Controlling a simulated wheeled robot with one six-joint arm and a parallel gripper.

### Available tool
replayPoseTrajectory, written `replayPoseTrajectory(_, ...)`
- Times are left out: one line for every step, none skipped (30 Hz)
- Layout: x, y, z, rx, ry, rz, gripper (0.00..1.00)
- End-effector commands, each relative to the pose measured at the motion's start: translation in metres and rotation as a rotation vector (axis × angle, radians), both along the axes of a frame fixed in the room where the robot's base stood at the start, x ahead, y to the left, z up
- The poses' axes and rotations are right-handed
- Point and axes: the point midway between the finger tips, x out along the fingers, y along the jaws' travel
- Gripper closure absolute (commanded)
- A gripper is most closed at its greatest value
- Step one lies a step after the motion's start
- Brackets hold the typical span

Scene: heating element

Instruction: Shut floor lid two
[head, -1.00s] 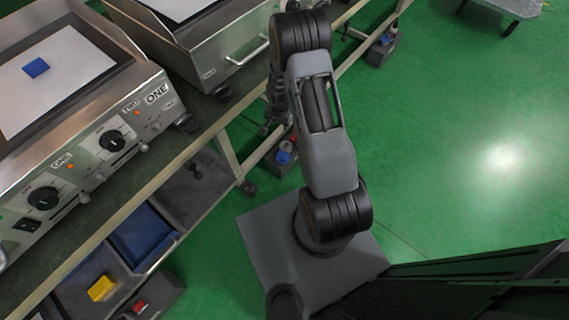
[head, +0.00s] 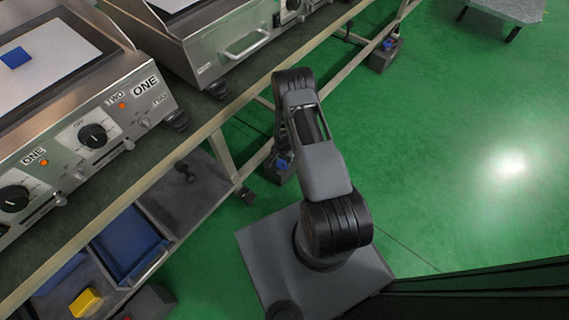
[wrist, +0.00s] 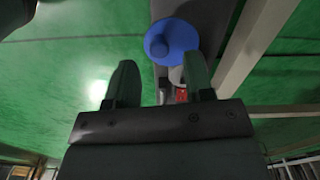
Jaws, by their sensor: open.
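A dark grey floor box (head: 275,174) with a blue round part (head: 282,164) stands under the bench edge, partly behind my arm. In the wrist view the blue round part (wrist: 171,42) is large, with a small red part (wrist: 181,95) below it. My gripper (wrist: 160,80) is open and empty, its two fingers apart. The blue part lies beyond the fingertips, closer to the right finger; I cannot tell whether they touch. A second floor box (head: 384,58) with blue and red parts stands farther back. No label names either lid, and I cannot tell how the lids stand.
The bench (head: 215,108) carries steel heating units with knobs (head: 93,136). Its leg (head: 222,155) and lower rail are close to my arm. Below are a blue bin (head: 128,242) and a yellow block (head: 86,302).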

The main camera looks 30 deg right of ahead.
Motion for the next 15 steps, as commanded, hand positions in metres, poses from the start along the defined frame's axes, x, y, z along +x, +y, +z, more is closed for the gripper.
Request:
replayPoseTrajectory(0.0, 0.0, -0.009, 0.0, 0.0, 0.0, 0.52)
replayPoseTrajectory(0.0, 0.0, -0.013, 0.0, 0.0, 0.0, 0.52)
replayPoseTrajectory(0.0, 0.0, -0.016, 0.0, 0.0, 0.0, 0.52)
replayPoseTrajectory(0.0, 0.0, -0.019, 0.0, 0.0, 0.0, 0.52)
replayPoseTrajectory(0.0, 0.0, -0.021, 0.001, -0.001, 0.0, 0.52)
replayPoseTrajectory(0.001, 0.0, -0.023, 0.0, -0.001, 0.0, 0.52)
replayPoseTrajectory(0.001, 0.0, -0.024, 0.0, -0.001, 0.0, 0.52)
replayPoseTrajectory(0.0, 0.0, -0.026, 0.0, -0.001, 0.0, 0.52)
replayPoseTrajectory(0.0, 0.0, -0.027, 0.0, -0.001, 0.0, 0.52)
replayPoseTrajectory(0.0, 0.0, -0.028, 0.0, -0.001, 0.0, 0.52)
replayPoseTrajectory(0.0, 0.0, -0.028, 0.0, -0.001, 0.0, 0.52)
replayPoseTrajectory(0.0, 0.0, -0.029, 0.0, -0.001, 0.0, 0.52)
replayPoseTrajectory(0.0, 0.0, -0.029, 0.0, -0.001, 0.0, 0.52)
replayPoseTrajectory(0.0, 0.0, -0.029, 0.0, -0.001, 0.0, 0.52)
replayPoseTrajectory(0.0, 0.0, -0.029, 0.0, -0.001, 0.0, 0.52)
